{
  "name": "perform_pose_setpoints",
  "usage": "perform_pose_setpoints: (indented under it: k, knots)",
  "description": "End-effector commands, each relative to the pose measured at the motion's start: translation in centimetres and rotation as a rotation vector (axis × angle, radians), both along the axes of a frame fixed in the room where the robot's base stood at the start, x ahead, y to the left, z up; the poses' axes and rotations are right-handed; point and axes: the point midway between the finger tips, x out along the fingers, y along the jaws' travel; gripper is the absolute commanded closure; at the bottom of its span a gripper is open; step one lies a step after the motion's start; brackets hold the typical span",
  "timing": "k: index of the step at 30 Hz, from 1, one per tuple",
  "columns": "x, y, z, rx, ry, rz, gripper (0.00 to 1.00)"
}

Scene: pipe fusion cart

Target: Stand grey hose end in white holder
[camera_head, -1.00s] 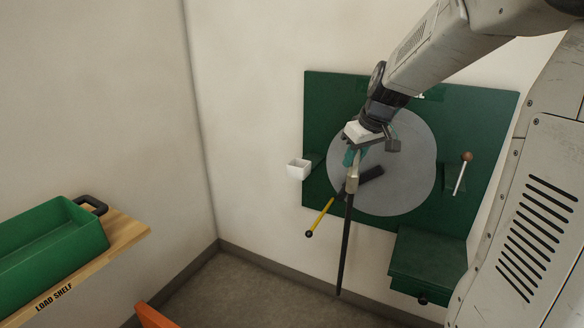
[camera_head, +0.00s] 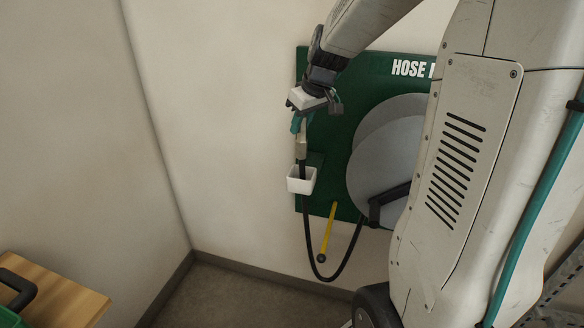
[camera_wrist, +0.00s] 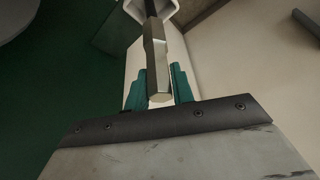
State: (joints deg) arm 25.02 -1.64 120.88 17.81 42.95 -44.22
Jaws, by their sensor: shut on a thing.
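The hose end (camera_head: 301,147), a grey metal fitting on a black hose (camera_head: 308,225), stands roughly upright just above the white holder (camera_head: 301,182). My gripper (camera_head: 298,125) is shut on its upper part with teal fingers. In the wrist view the fitting (camera_wrist: 155,65) lies between my fingertips (camera_wrist: 158,88), and the hose runs from it toward the white holder (camera_wrist: 172,8) at the top edge. The hose shows again below the holder and loops right toward the reel. Whether the fitting's lower tip touches the holder cannot be told.
The green board (camera_head: 316,140) carries the holder at its left edge and a grey reel (camera_head: 375,160). A yellow lever (camera_head: 328,232) hangs below, close to the hose loop. A wooden shelf (camera_head: 65,295) is at lower left. The wall left of the holder is bare.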

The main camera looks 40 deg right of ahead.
Motion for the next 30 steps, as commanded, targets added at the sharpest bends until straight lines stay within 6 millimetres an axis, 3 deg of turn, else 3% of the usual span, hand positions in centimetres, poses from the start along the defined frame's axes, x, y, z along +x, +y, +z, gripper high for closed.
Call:
perform_pose_setpoints:
  k: [6,13,19,30]
  knots:
    - [-0.1,0.0,-4.1,0.002,0.004,-0.001,1.0]
    - [-0.1,0.0,-6.0,0.002,0.002,0.0,1.0]
    - [-0.1,0.0,-8.8,0.002,0.003,0.0,1.0]
    - [0.0,0.0,-9.3,0.001,0.001,-0.001,1.0]
